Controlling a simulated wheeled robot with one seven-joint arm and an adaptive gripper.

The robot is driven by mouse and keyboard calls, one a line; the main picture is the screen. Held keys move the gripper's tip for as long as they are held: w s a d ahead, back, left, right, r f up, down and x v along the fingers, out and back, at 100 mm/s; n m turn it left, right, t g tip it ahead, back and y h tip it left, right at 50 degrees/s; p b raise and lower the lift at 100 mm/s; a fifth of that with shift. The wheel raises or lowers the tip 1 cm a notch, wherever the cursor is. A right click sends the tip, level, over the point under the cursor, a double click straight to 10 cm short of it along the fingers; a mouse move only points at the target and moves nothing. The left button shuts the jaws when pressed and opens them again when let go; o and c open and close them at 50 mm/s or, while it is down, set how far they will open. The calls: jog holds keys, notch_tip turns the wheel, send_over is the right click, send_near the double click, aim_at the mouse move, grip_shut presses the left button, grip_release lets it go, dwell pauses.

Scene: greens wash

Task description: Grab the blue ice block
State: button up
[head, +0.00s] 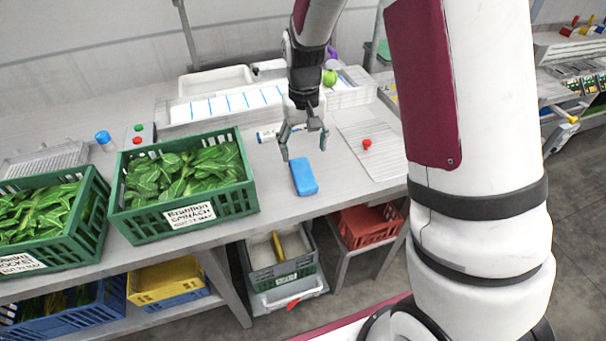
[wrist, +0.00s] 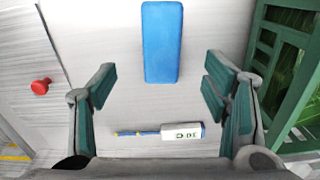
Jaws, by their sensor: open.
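The blue ice block (head: 303,177) is a flat, oblong block lying on the counter, right of the spinach crate. It also shows in the wrist view (wrist: 162,42), at the top middle, beyond the fingertips. My gripper (head: 303,143) is open and empty, pointing down above the counter close to the block. The block lies in line with the gap but not between the fingers. I see no contact with it.
A white and blue marker-like tool (wrist: 172,132) lies on the counter near the fingers. A red knob-like object (head: 367,143) is on the ribbed board (head: 385,160) at right. The green spinach crate (head: 240,190) stands left of the block. A white tray (head: 222,108) is behind.

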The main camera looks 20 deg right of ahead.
aim_at(303, 172)
notch_tip(303, 172, down, 9)
jog(key=shift+w+a+p, duration=0.1)
jog(key=shift+w+p, duration=0.05)
jog(key=shift+p, duration=0.3)
jog(key=c, duration=1.3)
